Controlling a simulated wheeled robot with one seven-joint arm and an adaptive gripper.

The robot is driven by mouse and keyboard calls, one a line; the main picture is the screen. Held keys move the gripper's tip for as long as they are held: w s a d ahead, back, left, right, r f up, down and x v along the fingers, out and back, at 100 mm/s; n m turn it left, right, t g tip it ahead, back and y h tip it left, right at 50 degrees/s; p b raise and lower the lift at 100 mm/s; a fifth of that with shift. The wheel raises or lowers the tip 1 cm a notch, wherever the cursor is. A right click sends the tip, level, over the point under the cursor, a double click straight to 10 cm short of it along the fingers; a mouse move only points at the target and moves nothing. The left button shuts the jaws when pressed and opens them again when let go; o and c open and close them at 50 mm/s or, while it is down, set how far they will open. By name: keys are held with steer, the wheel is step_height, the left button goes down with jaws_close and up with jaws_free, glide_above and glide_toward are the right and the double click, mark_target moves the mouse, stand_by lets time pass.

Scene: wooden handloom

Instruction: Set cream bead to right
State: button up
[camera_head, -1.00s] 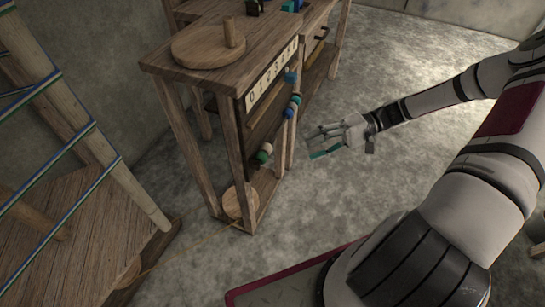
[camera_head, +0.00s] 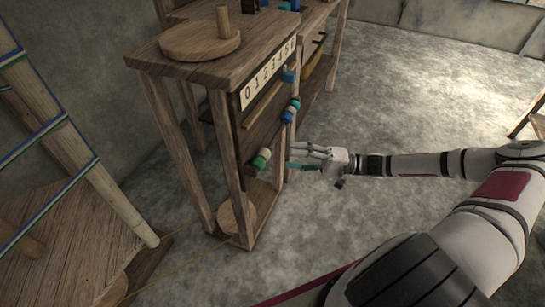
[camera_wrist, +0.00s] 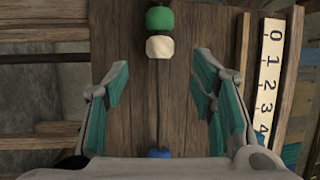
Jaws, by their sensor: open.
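The cream bead (camera_wrist: 160,47) sits on a thin dark rod in the wrist view, touching the green bead (camera_wrist: 160,18) beyond it. In the head view the cream bead (camera_head: 265,154) is at the left end of the lower rod, beside the green bead (camera_head: 259,162). My gripper (camera_head: 293,158) is open beside the rod. In the wrist view its teal-padded fingers (camera_wrist: 160,80) stand either side of the rod, with the cream bead ahead of the tips and nothing between them. A blue bead (camera_wrist: 160,154) shows at the bottom, partly hidden by the gripper body.
A number strip (camera_head: 268,74) runs along the wooden frame above the rods; it shows at right in the wrist view (camera_wrist: 268,85). Several blue and teal beads (camera_head: 290,111) sit further right. A wooden post (camera_head: 225,140) stands left of the rod. The floor at right is open.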

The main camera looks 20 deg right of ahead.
mark_target(264, 154)
steer(key=f+b+x, duration=0.1)
steer(key=x, duration=0.5)
steer(key=shift+a+r, duration=0.45)
steer(key=shift+r, duration=0.05)
steer(key=shift+w, duration=0.15)
